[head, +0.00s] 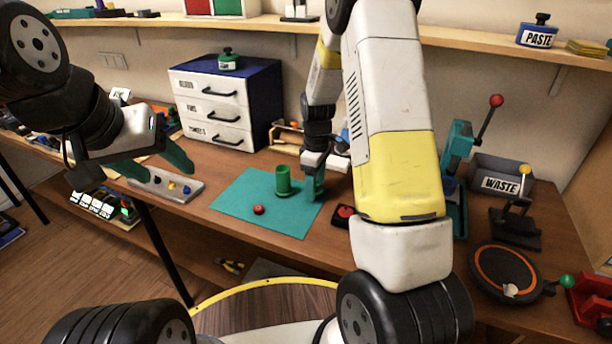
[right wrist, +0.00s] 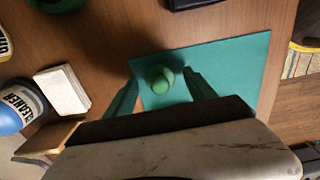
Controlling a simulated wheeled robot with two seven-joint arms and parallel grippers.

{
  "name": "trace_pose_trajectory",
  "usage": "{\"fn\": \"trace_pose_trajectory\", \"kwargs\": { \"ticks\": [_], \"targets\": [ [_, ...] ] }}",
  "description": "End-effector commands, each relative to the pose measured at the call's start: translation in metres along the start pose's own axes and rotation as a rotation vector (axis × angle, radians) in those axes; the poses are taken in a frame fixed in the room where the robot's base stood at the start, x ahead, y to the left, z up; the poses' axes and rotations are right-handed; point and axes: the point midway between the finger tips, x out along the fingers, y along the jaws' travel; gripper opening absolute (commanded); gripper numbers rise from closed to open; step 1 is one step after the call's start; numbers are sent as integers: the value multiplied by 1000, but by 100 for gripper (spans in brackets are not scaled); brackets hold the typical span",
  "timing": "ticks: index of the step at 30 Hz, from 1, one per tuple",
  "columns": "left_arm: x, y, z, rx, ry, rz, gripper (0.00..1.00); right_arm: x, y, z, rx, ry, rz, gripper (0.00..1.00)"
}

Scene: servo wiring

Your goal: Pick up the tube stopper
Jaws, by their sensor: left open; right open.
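A green upright cylinder (head: 283,179) stands on the teal mat (head: 236,196), and a small red round piece (head: 259,209) lies in front of it. I cannot tell for sure which is the tube stopper. My right gripper (head: 314,190) is open, pointing down just right of the cylinder in the head view. In the right wrist view, a green rounded piece (right wrist: 155,79) shows between the tips of the open right gripper (right wrist: 160,78); contact cannot be told. My left gripper (head: 168,174) is open and empty, near a grey tray.
The grey tray (head: 189,198) with small coloured pieces lies left of the mat. A drawer cabinet (head: 217,132) stands behind. A black device with a red button (head: 344,211) is right of the mat. A waste bin (head: 500,184) and a round black plate (head: 505,272) are further right.

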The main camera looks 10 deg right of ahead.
Motion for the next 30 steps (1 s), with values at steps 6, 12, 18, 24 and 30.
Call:
{"fn": "trace_pose_trajectory", "kwargs": {
  "ticks": [6, 12, 18, 24, 30],
  "targets": [
    [0, 0, 0, 0, 0, 0, 60, 0, 0, 0, 0, 0, 0, 55],
    [0, 0, 0, 0, 0, 0, 60, -1, 0, 0, 0, 0, 0, 15],
    [0, 0, 0, 0, 0, 0, 60, -1, 0, 0, 0, 1, 0, 0],
    [0, 0, 0, 0, 0, 0, 60, -4, 0, 0, 1, 1, 1, 0],
    [0, 0, 0, 0, 0, 0, 60, -21, 1, -1, 0, 3, 2, 0]
  ]
}}
